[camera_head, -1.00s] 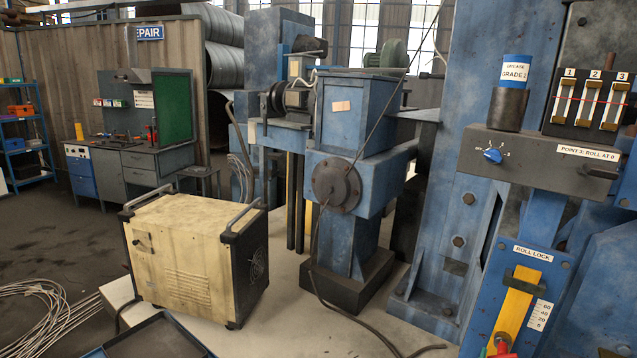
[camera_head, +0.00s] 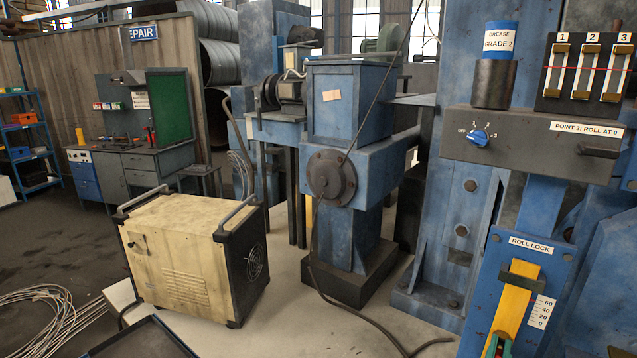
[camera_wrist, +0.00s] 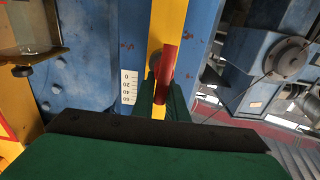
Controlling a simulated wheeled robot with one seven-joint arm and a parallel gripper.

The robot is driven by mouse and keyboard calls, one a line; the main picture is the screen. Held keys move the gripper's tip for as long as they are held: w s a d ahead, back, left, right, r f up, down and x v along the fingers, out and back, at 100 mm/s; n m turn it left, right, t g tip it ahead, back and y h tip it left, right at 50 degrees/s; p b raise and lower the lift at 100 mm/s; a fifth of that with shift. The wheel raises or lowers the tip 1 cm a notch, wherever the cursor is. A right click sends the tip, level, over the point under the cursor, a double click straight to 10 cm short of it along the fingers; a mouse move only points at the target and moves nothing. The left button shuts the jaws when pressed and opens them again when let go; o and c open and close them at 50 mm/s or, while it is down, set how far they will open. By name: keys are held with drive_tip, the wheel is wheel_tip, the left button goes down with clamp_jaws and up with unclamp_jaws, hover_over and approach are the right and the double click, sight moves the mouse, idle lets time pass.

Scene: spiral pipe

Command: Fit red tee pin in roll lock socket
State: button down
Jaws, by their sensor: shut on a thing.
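The blue roll lock panel (camera_head: 552,262) is at the lower right of the head view. A yellow bar (camera_head: 513,300) slants down it, crossed by a dark bracket, beside a 0–60 scale (camera_head: 541,311). My green gripper (camera_head: 498,347) is at the bottom edge, over the bar's lower part.
Above the panel a grey ledge (camera_head: 535,145) juts out with a blue dial (camera_head: 479,137), a grease can (camera_head: 498,40) and three gauges. A beige machine box (camera_head: 190,255) stands on the left with a dark tray in front. A black cable runs along the pale floor.

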drive_tip(key=shift+s+f+g+y, duration=0.15)
drive_tip(key=shift+s+f, duration=0.1)
drive_tip(key=shift+f, duration=0.5)
drive_tip(key=shift+s+f+g+y, duration=0.15)
drive_tip(key=shift+s+f, duration=0.1)
drive_tip(key=shift+f, duration=0.5)
drive_tip(key=c, duration=1.7)
unclamp_jaws()
drive_tip(key=shift+o, duration=0.2)
drive_tip(key=shift+w+a+r, duration=0.15)
drive_tip(key=shift+r, duration=0.1)
drive_tip(key=v, duration=1)
drive_tip(key=s+a+f+n+t+y, duration=0.1)
drive_tip(key=s+a+f+n+y, duration=0.1)
drive_tip(key=s+a+f, duration=0.4)
drive_tip(key=s+a+f+n+y, duration=0.15)
drive_tip(key=a+f, duration=0.25)
drive_tip(key=a, duration=0.4)
drive_tip(key=s+a+f+n+t+y, duration=0.1)
drive_tip(key=s+a+f+n+y, duration=0.1)
drive_tip(key=s+a+f, duration=0.3)
drive_tip(key=s+a+n+g+y, duration=0.1)
drive_tip(key=s+a+y, duration=0.3)
drive_tip(key=s+a, duration=1)
drive_tip(key=s, duration=0.4)
drive_tip(key=shift+s+a+n+y, duration=0.2)
drive_tip(key=shift+s+n+y, duration=0.1)
drive_tip(key=shift+n+y, duration=0.05)
